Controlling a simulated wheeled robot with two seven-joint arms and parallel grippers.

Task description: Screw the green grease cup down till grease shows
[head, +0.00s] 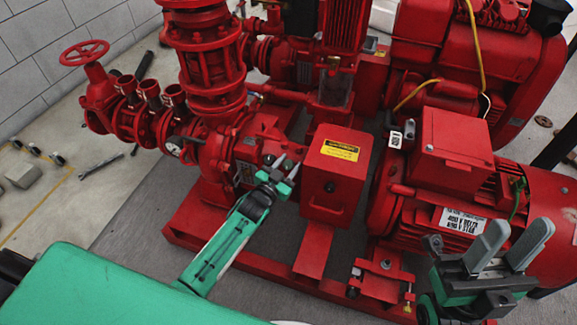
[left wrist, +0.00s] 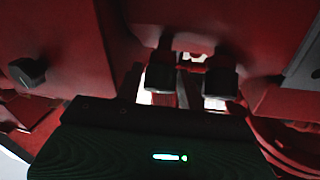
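I cannot make out the green grease cup in either view; the spot around my left gripper's tips is partly hidden and dark. My left gripper (head: 285,167) is at the gap between the red pump casing (head: 250,140) and the red guard box (head: 335,175). In the left wrist view its two dark fingertips (left wrist: 191,82) stand apart, with a bright gap and some small blurred parts between them. Nothing is clearly held. My right gripper (head: 508,248) is open and empty, in front of the red motor (head: 455,225).
A black knob (left wrist: 27,71) sits on a red surface in the left wrist view. A pressure gauge (head: 173,149) and red valve handwheel (head: 84,53) are on the left. A green wire (head: 517,200) runs on the motor.

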